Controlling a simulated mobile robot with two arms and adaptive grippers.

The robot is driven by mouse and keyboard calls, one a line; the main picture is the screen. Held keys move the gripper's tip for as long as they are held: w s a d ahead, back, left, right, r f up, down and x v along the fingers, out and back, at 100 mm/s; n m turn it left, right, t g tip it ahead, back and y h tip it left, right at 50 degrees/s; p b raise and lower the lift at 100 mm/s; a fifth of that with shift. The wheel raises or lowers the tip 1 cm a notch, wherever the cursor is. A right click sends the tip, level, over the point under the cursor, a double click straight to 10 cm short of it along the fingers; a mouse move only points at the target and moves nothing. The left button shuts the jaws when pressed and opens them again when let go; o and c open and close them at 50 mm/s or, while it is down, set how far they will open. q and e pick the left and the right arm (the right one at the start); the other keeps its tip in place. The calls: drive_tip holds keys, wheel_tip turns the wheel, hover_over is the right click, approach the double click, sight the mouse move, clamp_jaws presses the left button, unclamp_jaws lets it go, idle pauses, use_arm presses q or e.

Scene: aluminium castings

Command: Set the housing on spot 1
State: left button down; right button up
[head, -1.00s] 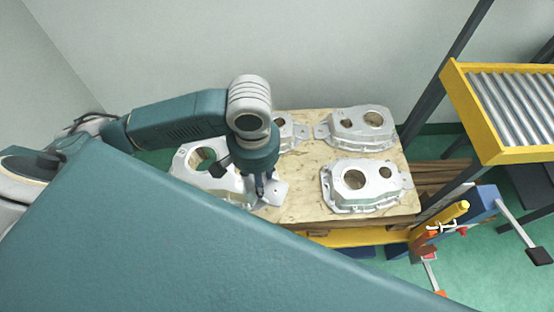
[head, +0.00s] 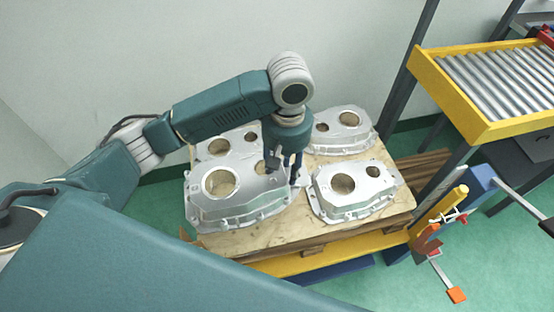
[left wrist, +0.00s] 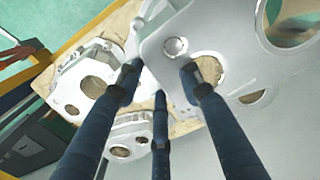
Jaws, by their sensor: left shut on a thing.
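My left gripper (head: 286,178) is shut on the right end of a silver housing (head: 238,182) with a large and a smaller round hole. The housing seems raised above the front left of the wooden board (head: 300,228), hiding part of the casting behind. In the left wrist view, the fingers (left wrist: 160,80) are at the end of the held housing (left wrist: 225,35), which fills the upper right. I see no mark that I can read as spot 1. My right gripper is not in view.
Similar castings lie on the board: back left (head: 234,142), back right (head: 345,136) and front right (head: 362,198), close to my gripper. A yellow-framed roller conveyor (head: 495,85) stands at the right. A clamp-like fixture with a yellow handle (head: 449,203) is right of the board.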

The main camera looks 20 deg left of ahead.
use_arm(q)
wheel_tip(320, 180, down, 14)
drive_tip(key=shift+f+b, duration=0.15)
drive_tip(key=shift+b, duration=0.25)
idle(0.3)
drive_tip(key=c, duration=1.2)
unclamp_jaws()
drive_tip(key=shift+o, duration=0.2)
wheel_tip(320, 180, up, 12)
drive_tip(key=shift+d, duration=0.1)
